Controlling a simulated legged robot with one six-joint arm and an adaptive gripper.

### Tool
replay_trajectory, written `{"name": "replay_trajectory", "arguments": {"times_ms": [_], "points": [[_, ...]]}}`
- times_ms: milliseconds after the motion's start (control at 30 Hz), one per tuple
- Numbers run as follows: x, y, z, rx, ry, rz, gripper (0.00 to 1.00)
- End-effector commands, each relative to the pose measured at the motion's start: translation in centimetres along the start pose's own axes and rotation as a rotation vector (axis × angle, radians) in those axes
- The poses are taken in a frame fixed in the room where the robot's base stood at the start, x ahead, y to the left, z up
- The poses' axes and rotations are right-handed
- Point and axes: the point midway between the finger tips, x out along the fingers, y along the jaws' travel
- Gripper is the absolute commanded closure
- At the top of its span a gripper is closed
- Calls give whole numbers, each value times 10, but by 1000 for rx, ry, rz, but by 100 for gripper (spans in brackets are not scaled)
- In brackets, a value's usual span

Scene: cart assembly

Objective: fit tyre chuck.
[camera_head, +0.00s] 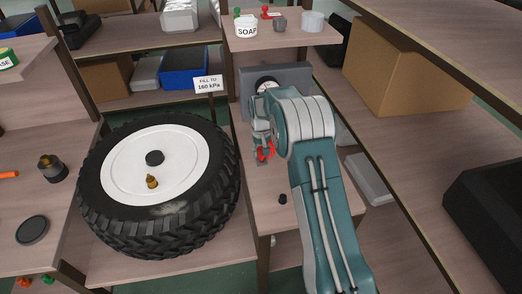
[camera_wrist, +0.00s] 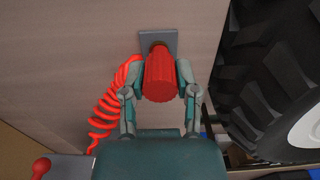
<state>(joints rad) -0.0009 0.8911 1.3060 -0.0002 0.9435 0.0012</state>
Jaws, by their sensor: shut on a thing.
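The red ribbed tyre chuck (camera_wrist: 160,80) is between the two fingers of my gripper (camera_wrist: 160,88) in the wrist view. The fingers are shut on its sides. Its far end is at a brass-coloured part in front of a small grey plate (camera_wrist: 171,37); I cannot tell whether it touches the plate. A red coiled hose (camera_wrist: 104,112) hangs beside the chuck. In the head view, my gripper (camera_head: 263,153) is right of the wheel, over the narrow bench. The wheel (camera_head: 98,210) lies flat, with a brass valve stem (camera_head: 152,182) upright on its white rim. The tyre (camera_wrist: 250,85) also shows in the wrist view.
A pressure gauge (camera_head: 266,85) is on a grey unit behind my arm. A sign (camera_head: 208,84) reads "FILL TO 160 kPa". A small black cap (camera_head: 283,199) lies on the narrow bench (camera_head: 325,208). Shelves with a soap tub (camera_head: 246,28) and boxes surround the wheel.

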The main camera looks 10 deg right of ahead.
Motion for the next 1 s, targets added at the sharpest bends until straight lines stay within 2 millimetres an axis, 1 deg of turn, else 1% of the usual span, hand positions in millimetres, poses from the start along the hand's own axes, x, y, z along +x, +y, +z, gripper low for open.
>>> {"name": "replay_trajectory", "arguments": {"times_ms": [300, 333, 367, 400, 800, 867, 933, 1000], "points": [[1, 0, 0, 0, 0, 0, 100], [1, 0, 0, 0, 0, 0, 51], [2, 0, 0, 0, 0, 0, 38], [1, 0, 0, 0, 0, 0, 20], [0, 0, 0, 0, 0, 0, 20], [-3, 0, 0, 0, 0, 0, 20], [-11, 0, 0, 0, 1, 0, 20], [-24, 0, -1, 0, 4, 0, 20]]}}
